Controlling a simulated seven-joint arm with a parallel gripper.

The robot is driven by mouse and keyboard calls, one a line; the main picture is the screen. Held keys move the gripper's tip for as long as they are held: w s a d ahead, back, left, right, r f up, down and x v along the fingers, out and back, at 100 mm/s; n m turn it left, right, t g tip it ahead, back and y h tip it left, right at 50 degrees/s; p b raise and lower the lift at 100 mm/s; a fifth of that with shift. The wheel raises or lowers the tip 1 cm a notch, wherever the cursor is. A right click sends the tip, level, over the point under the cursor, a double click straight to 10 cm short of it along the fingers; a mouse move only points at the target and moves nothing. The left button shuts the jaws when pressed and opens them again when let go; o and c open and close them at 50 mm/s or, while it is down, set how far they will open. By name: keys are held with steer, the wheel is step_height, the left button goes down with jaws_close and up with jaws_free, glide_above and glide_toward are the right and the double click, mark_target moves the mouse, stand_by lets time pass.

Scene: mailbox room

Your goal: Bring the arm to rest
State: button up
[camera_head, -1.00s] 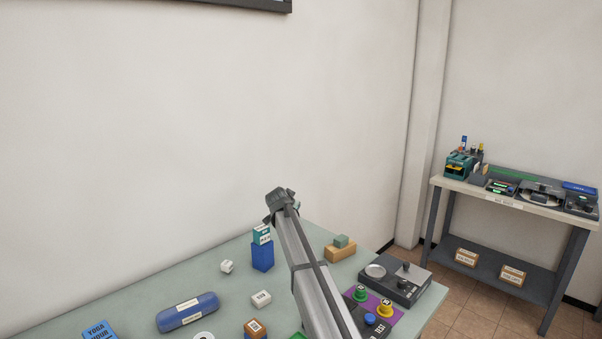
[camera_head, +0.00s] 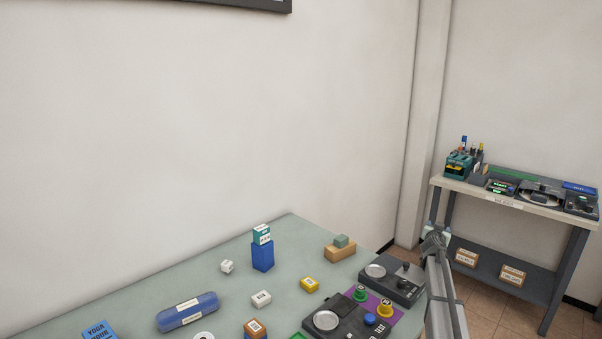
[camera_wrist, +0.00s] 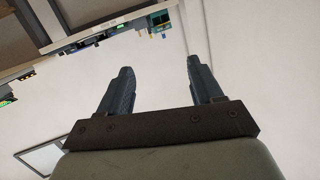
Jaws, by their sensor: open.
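My arm (camera_head: 444,298) rises at the right of the head view, past the right edge of the green table. Its upper end (camera_head: 434,236) is in front of the side bench's lower part. In the wrist view my gripper (camera_wrist: 158,82) shows two dark fingers set well apart, with nothing between them. Beyond the fingers is plain pale wall. No object is held.
The green table (camera_head: 215,275) carries a blue block with a teal-white box (camera_head: 262,234) on top, a blue cylinder (camera_head: 187,312), a yellow block (camera_head: 309,284), small boxes and dark button panels (camera_head: 345,322). A side bench (camera_head: 508,196) with devices stands at the right.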

steer(key=s+d+f, duration=0.4)
steer(key=s+d, duration=0.3)
steer(key=d, duration=0.4)
steer(key=s+d+f+g+h, duration=0.1)
steer(key=s+d+f+g, duration=0.15)
steer(key=s+f, duration=0.55)
steer(key=s+a+f+g+y, duration=0.1)
steer(key=s+a+f+g, duration=0.1)
steer(key=s+a+f, duration=0.5)
steer(key=s+a+f+n+g, duration=0.15)
steer(key=a+f, duration=0.25)
steer(key=f, duration=0.5)
steer(key=s+a+f+g+y, duration=0.1)
steer(key=s+a+f, duration=0.45)
steer(key=f, duration=0.25)
steer(key=s+a+f+n+g+y, duration=0.15)
steer(key=s+a+f+g, duration=0.35)
steer(key=s+a+f, duration=0.65)
steer(key=s+a+n+g+y, duration=0.1)
steer(key=s+a+g, duration=0.1)
steer(key=s+a, duration=0.5)
steer(key=s+a+f+n+g+y, duration=0.1)
steer(key=s+a, duration=0.6)
steer(key=s, duration=0.9)
steer(key=s+a+f+n+g+y, duration=0.1)
steer(key=s+a+g, duration=0.4)
steer(key=s, duration=0.7)
steer(key=shift+s+a+n+y, duration=0.15)
steer(key=shift+a+n+y, duration=0.35)
steer(key=shift+a+y, duration=0.5)
